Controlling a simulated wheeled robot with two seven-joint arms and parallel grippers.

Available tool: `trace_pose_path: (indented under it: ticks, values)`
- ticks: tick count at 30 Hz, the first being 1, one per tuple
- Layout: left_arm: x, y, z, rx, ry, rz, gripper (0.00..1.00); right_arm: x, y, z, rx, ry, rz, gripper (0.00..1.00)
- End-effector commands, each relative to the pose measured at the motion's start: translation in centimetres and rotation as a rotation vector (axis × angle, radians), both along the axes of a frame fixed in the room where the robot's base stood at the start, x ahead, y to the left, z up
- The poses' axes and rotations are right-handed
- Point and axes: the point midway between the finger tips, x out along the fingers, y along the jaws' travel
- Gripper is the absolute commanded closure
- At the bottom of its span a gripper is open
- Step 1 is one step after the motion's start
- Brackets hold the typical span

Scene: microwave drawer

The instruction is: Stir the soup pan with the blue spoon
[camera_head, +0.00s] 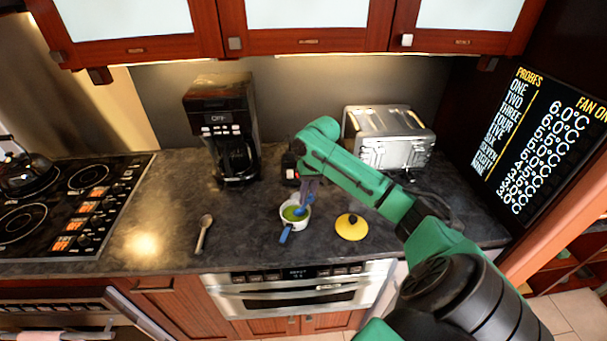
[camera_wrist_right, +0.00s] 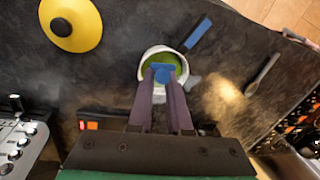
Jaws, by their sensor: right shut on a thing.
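The soup pan (camera_head: 286,222) is a small white pan with green soup and a blue handle (camera_head: 285,235) pointing to the front. It stands on the dark counter; the pan (camera_wrist_right: 144,62) also shows in the right wrist view. My right gripper (camera_head: 305,204) reaches down over the pan. Its fingers (camera_wrist_right: 163,86) are shut on the blue spoon (camera_wrist_right: 164,74), whose blue part shows at the fingertips over the green soup. The spoon's lower end is hidden or in the soup; I cannot tell how deep. My left gripper is not in view.
A yellow lid (camera_head: 351,227) lies right of the pan, and a wooden spoon (camera_head: 204,233) lies to the left. A coffee maker (camera_head: 222,130) and a toaster (camera_head: 389,137) stand behind. A stove (camera_head: 70,205) is at far left. Counter between pan and wooden spoon is clear.

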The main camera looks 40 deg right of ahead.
Motion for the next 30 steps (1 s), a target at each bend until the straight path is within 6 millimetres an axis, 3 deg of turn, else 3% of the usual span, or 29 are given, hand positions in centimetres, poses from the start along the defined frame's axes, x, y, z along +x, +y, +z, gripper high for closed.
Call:
trace_pose_path:
  ticks: [14,30]
  values:
    - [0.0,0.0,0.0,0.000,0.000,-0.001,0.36,0.5,0.7,0.3,0.000,0.000,0.001,1.00]
    - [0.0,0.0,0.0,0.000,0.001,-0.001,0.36,0.5,0.7,5.6,0.000,-0.002,0.002,1.00]
